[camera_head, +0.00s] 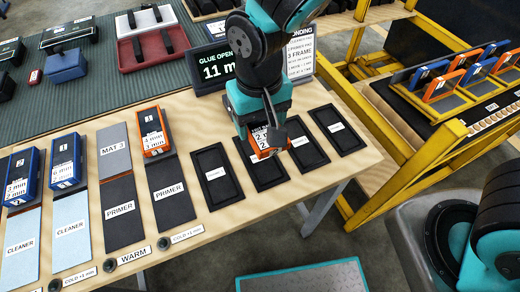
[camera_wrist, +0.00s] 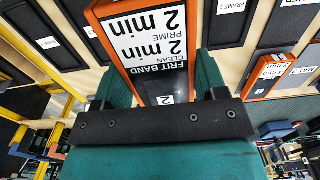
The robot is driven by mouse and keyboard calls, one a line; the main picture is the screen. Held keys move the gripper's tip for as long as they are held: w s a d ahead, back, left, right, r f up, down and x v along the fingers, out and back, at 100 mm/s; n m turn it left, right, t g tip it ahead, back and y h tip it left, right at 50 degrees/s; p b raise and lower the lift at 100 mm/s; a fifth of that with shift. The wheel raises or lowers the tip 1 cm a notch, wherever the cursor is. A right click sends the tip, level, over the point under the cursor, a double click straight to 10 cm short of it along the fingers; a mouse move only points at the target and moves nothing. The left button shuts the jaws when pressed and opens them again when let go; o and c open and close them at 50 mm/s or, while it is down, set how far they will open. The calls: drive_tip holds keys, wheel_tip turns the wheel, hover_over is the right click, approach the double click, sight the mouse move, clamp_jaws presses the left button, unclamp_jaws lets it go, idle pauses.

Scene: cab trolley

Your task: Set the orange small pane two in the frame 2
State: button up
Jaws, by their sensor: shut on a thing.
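My gripper (camera_head: 264,132) is shut on an orange-edged pane (camera_head: 256,151) with a white label. In the wrist view the pane (camera_wrist: 150,38) lies between the green fingers (camera_wrist: 160,82), and its label reads "FRIT BAND", "2 min CLEAN" and "2 min PRIME", with a small "2" tag near my gripper. The pane is over the second black frame from the left (camera_head: 279,182), which it and my gripper partly hide. I cannot tell whether the pane touches that frame. The "FRAME 1" frame (camera_head: 212,190) is empty, left of my gripper; it also shows in the wrist view (camera_wrist: 234,28).
Two more black frames (camera_head: 304,156) (camera_head: 345,143) lie empty to the right. Primer pads (camera_head: 171,206), cleaner pads (camera_head: 70,245), another orange pane (camera_head: 153,132) and blue panes (camera_head: 65,160) are left. A sign (camera_head: 218,68) stands behind. A yellow trolley (camera_head: 440,150) stands right, holding panes.

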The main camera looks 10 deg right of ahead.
wheel_tip(320, 180, down, 10)
drive_tip(key=shift+r, duration=0.15)
idle(0.3)
drive_tip(key=shift+f, duration=0.2)
drive_tip(key=o, duration=1.1)
drive_tip(key=shift+r, duration=0.1)
